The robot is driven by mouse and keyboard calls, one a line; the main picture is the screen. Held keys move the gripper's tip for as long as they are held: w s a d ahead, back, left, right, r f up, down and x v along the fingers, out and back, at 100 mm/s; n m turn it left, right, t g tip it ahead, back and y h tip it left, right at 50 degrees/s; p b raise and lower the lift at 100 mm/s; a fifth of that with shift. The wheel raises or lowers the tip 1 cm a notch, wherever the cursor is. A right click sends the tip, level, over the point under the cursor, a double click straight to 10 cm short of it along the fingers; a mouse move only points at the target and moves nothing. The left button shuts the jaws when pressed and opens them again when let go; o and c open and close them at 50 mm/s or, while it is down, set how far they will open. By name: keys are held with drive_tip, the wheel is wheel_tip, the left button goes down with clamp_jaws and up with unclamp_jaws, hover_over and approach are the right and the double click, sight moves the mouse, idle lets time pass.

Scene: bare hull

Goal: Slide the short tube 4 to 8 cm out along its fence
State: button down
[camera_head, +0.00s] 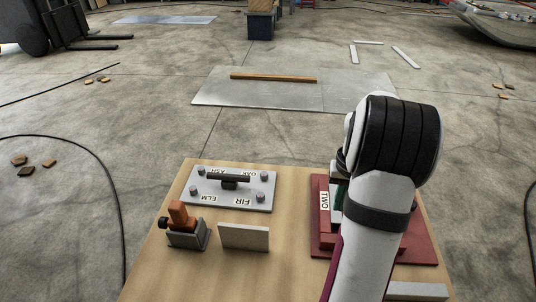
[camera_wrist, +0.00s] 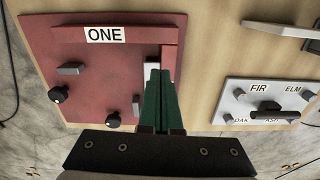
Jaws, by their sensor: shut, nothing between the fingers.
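A red board (camera_wrist: 85,72) with a label ONE (camera_wrist: 105,35) fills the left of the wrist view. A raised red fence (camera_wrist: 170,55) runs along its right edge, with another strip along its top edge. My gripper (camera_wrist: 165,73) has green fingers that are shut and empty, pointing at the board beside that fence. A pale piece (camera_wrist: 151,69) shows just left of the fingertips, partly hidden; I cannot tell whether it is the short tube or whether the fingers touch it. In the head view my arm covers much of the red board (camera_head: 319,240), which shows a label TWO (camera_head: 324,201).
The red board carries dark knobs (camera_wrist: 58,95) and grey blocks (camera_wrist: 70,68). A light plate (camera_head: 262,187) with a dark handle and labelled pegs lies left on the wooden table (camera_head: 200,280). A grey block with an orange piece (camera_head: 179,213) and an upright pale panel (camera_head: 244,238) stand in front.

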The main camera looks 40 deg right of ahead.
drive_tip(key=f, duration=0.7)
drive_tip(key=d+f, duration=0.1)
drive_tip(key=f, duration=0.2)
drive_tip(key=shift+s+f, duration=0.3)
drive_tip(key=shift+f, duration=0.05)
drive_tip(key=w+d, duration=0.4)
drive_tip(key=d, duration=0.1)
drive_tip(key=shift+w, duration=0.1)
drive_tip(key=shift+r, duration=0.1)
